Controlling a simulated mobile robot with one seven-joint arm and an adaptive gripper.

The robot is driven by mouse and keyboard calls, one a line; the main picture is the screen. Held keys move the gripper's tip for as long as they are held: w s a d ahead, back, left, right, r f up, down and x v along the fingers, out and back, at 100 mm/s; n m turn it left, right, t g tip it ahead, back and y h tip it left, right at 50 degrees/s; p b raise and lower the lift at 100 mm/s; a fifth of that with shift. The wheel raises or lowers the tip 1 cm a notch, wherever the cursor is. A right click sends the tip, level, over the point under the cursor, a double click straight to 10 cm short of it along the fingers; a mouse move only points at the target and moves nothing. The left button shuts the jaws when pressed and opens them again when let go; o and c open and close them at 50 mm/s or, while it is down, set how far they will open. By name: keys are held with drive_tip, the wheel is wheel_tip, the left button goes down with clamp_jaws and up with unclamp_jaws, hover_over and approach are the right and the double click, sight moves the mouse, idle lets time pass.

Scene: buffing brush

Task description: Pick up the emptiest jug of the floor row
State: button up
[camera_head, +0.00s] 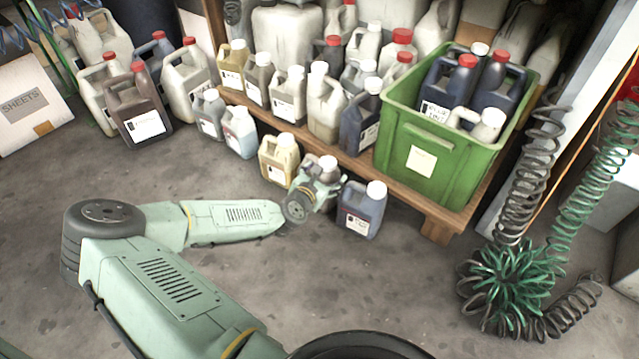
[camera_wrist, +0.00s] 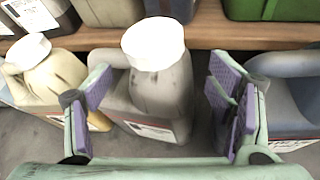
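The floor row is a line of small jugs in front of the shelf: a grey jug (camera_head: 209,115), a pale blue jug (camera_head: 240,133), a cream jug (camera_head: 279,160), a grey jug with a white cap (camera_head: 328,163) and a dark blue jug (camera_head: 362,212). My gripper (camera_head: 315,187) is at the white-capped grey jug and partly hides it. In the wrist view that grey jug (camera_wrist: 160,80) stands upright between my spread fingers (camera_wrist: 160,100), with a gap at the right finger. The cream jug (camera_wrist: 45,78) is left and the blue jug (camera_wrist: 290,85) right. Fill levels are hard to tell.
A low wooden shelf (camera_head: 300,137) behind the row holds more jugs and a green crate (camera_head: 437,160) of bottles. More large jugs (camera_head: 137,110) stand at the left. Coiled hoses (camera_head: 510,280) lie at the right.

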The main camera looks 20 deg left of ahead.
drive_tip(key=c, duration=1.7)
drive_tip(key=shift+r, duration=0.1)
